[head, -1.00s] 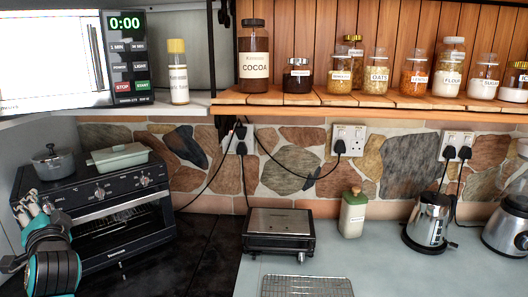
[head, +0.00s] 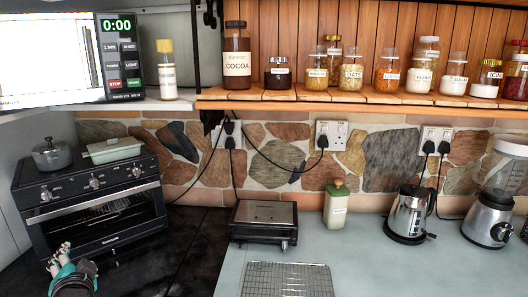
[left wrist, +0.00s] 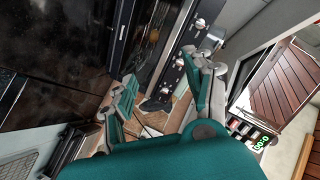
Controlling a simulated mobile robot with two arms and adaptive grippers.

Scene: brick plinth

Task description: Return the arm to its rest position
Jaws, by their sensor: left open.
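My left gripper (head: 62,258) shows at the bottom left of the head view, in front of the lower part of the black toaster oven (head: 95,205). Its teal and black wrist runs off the bottom edge. In the left wrist view, the left gripper (left wrist: 163,92) has its two teal and grey fingers spread wide. Nothing is between them, so it is open and empty. The oven front, with its knobs, also shows behind the fingers in that view (left wrist: 180,65). My right gripper is in neither view.
A grey pot (head: 50,157) and green dish (head: 113,150) sit on the oven. Jars line the wooden shelf (head: 330,97).

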